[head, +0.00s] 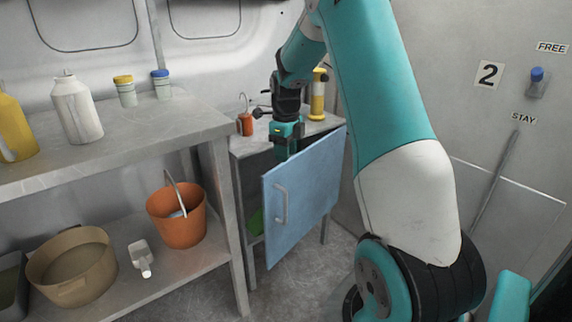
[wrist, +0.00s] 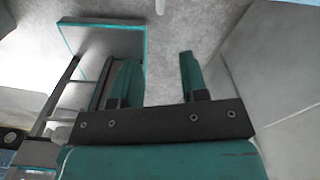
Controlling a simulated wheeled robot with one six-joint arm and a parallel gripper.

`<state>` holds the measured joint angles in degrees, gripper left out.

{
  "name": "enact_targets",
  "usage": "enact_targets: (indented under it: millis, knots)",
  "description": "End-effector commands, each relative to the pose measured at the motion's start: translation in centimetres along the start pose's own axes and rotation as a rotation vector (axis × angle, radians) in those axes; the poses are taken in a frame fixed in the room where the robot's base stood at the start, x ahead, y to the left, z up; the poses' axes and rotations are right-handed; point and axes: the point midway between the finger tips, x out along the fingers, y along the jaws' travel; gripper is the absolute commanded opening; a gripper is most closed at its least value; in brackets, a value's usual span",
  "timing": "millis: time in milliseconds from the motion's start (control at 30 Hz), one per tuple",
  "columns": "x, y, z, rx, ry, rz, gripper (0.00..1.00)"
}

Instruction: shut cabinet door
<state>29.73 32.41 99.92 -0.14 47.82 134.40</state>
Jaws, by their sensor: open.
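The light blue cabinet door (head: 312,190) stands open in the head view, its outer face with a pale vertical handle (head: 281,204) turned toward me. The small grey cabinet (head: 252,145) is behind it, its interior mostly hidden by the door. My gripper (head: 283,152) points down just behind the door's top edge, on the cabinet side. Its fingertips are partly hidden there, and I cannot tell whether they touch the door. In the wrist view my gripper (wrist: 160,65) has its two teal fingers apart with nothing between them. A pale panel with a teal edge lies left of the fingers.
A workbench (head: 110,150) with bottles and jars stands on the left.

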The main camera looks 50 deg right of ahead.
Motion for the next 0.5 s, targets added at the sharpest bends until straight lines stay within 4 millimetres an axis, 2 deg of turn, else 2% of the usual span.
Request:
enact_targets:
  millis: [100, 367, 400, 500]
  knots:
    - [-0.88, -0.01, 0.01, 0.0, -0.001, -0.001, 0.4]
    - [-1.02, 0.01, 0.0, 0.0, 0.0, 0.0, 0.4]
    - [-1.01, 0.01, 0.0, 0.0, 0.0, 0.0, 0.38]
    - [-0.67, -0.07, -0.18, -0.022, -0.009, 0.0, 0.15]
